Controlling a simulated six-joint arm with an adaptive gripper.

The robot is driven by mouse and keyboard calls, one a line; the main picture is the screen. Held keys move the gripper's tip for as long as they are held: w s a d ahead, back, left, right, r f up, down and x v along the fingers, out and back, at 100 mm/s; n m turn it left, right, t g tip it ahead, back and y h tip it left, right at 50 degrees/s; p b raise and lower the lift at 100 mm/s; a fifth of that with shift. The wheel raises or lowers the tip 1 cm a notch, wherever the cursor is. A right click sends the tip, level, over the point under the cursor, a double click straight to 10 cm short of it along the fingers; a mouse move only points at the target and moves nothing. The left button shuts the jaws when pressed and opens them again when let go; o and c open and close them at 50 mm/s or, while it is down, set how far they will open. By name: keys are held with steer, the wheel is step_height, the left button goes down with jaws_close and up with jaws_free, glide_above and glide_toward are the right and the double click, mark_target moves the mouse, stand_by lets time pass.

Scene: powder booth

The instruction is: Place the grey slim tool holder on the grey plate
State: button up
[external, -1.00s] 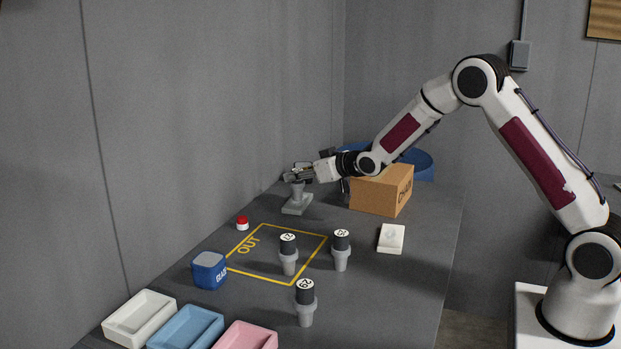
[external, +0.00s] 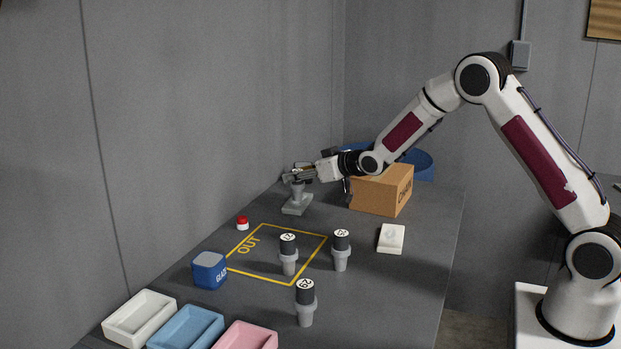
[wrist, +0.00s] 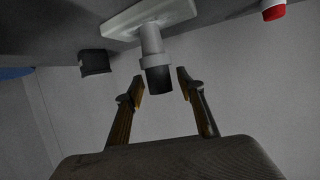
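The grey slim tool holder (external: 298,191) stands upright on the grey plate (external: 296,207) near the far wall. In the wrist view, the holder (wrist: 152,48) has a black top end and its base meets the pale plate (wrist: 121,20). My gripper (external: 292,174) is at the holder's upper end. In the wrist view, my gripper (wrist: 160,82) is open, with a finger on either side of the black end and a visible gap to each. The black end is largely hidden by my gripper in the external view.
Several similar grey holders with black numbered tops stand nearer, one in the yellow OUT outline (external: 262,279). A cardboard box (external: 378,193) is right of my gripper. A red button (external: 242,222), blue block (external: 209,270), white block (external: 391,239) and trays (external: 140,318) are also on the table.

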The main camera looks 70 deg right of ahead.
steer(key=v, duration=1.1)
steer(key=shift+s, duration=0.15)
steer(key=shift+r, duration=0.15)
stand_by(0.6)
steer(key=s+a+r+n+g+y, duration=0.1)
steer(key=s+a+r+g, duration=0.1)
steer(key=s+a+r, duration=0.35)
steer(key=s+a+r+g, duration=0.25)
steer(key=s+a, duration=0.45)
steer(key=s, duration=0.4)
steer(key=s+a+g+y, duration=0.1)
steer(key=s+a, duration=0.2)
steer(key=s, duration=0.5)
steer(key=s+a+n+g, duration=0.1)
steer(key=s+a, duration=0.2)
steer(key=s, duration=0.5)
steer(key=s+a+f+n+g+y, duration=0.1)
steer(key=s+a, duration=0.3)
steer(key=s, duration=0.4)
steer(key=shift+s+y, duration=0.2)
steer(key=shift+y, duration=0.1)
